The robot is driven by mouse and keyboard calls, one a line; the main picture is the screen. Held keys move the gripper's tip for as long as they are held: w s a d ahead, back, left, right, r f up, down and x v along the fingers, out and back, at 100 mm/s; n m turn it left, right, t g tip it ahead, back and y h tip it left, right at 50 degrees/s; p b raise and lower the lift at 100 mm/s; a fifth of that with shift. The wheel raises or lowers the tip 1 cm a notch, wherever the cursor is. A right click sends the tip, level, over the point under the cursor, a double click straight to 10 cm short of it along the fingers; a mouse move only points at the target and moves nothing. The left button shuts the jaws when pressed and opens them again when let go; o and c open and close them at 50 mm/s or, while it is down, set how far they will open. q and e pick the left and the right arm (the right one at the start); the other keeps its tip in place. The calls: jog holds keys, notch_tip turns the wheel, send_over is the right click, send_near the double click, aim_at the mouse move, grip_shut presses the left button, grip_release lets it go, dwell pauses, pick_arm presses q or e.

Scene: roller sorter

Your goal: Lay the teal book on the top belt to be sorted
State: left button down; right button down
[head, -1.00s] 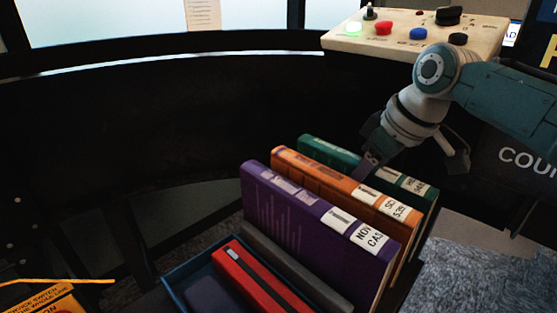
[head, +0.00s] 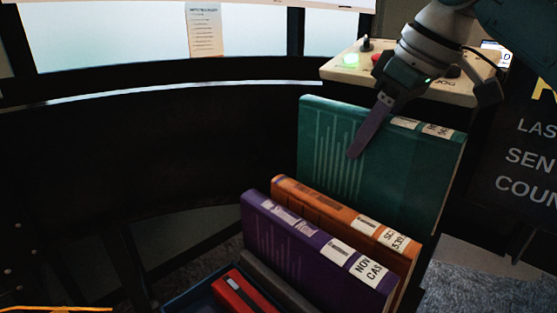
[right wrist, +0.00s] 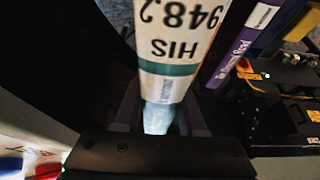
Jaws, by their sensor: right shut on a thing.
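The teal book (head: 400,168) is held upright, spine up, above the back of a row of books. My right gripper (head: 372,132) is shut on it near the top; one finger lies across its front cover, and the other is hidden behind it. In the right wrist view, the white spine label reading HIS 948.2 (right wrist: 178,28) runs up from between the fingers of my right gripper (right wrist: 160,118). My left gripper is not in view. I cannot make out the top belt in these frames.
An orange book (head: 325,205) and a purple book (head: 300,240) stand in front of the teal one. A red item (head: 240,296) lies nearer, by a blue tray edge (head: 190,300). A control box (head: 345,70) with buttons stands behind the arm. A dark curved wall (head: 150,140) spans the left.

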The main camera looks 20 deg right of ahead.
aim_at(363, 108)
notch_tip(363, 108, up, 7)
jog(key=shift+r, duration=0.2)
dwell(0.6)
